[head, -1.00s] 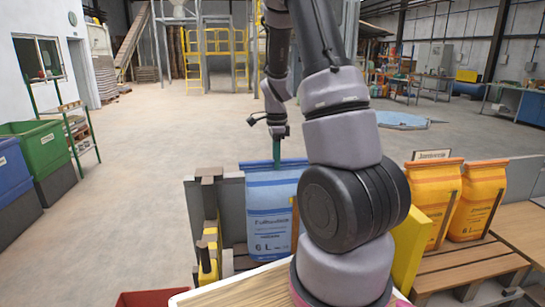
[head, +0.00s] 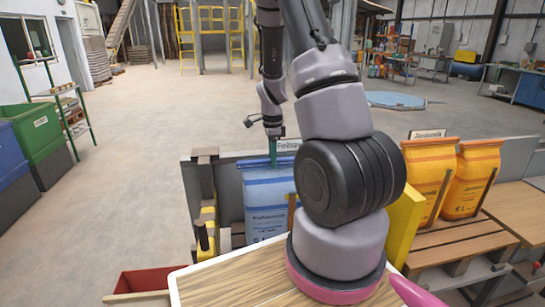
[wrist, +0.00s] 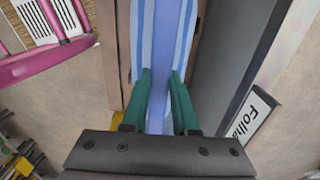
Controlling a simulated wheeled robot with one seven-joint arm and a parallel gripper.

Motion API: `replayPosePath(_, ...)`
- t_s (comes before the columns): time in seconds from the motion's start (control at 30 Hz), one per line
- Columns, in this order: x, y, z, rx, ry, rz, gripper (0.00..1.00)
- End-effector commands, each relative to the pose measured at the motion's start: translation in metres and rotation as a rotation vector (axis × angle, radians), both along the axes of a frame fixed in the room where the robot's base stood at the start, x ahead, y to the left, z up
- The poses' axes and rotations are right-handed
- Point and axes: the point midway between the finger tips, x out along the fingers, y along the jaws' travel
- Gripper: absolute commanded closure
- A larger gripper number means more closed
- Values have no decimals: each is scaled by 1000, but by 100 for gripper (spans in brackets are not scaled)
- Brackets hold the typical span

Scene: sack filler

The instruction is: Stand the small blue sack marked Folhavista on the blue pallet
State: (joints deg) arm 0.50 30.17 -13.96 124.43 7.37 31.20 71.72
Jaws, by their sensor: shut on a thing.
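My gripper (head: 273,160) points down and is shut on the top edge of the small blue sack (head: 266,205). The sack is upright, light blue with darker blue bands, with its lower part hidden. It stands within a grey-walled bay, and a sign (head: 289,145) beginning "Folha" shows just behind it. In the wrist view the green fingers (wrist: 161,85) flank the sack's folded top (wrist: 168,50), and the sign (wrist: 252,115) is at the right.
Orange sacks (head: 428,180) stand on a slatted rack to the right. A yellow panel (head: 405,225) is beside my arm. A red bin (head: 150,281) is at the front left; green and blue bins are farther left. A flat light-blue patch (head: 397,100) lies on the open floor behind.

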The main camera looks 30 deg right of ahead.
Motion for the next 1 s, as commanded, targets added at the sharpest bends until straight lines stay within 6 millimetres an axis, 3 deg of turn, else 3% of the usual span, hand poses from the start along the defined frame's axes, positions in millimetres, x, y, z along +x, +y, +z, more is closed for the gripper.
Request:
replayPosePath(0.13,0,0,1,-1,-2,0,100)
replayPosePath(0.17,0,0,1,-1,-2,0,61)
replayPosePath(0.2,0,0,1,-1,-2,0,46)
replayPosePath(0.23,1,0,1,-1,-2,0,38)
replayPosePath(0.63,1,0,7,-1,-2,1,38)
replayPosePath(1.0,1,1,76,0,-6,1,38)
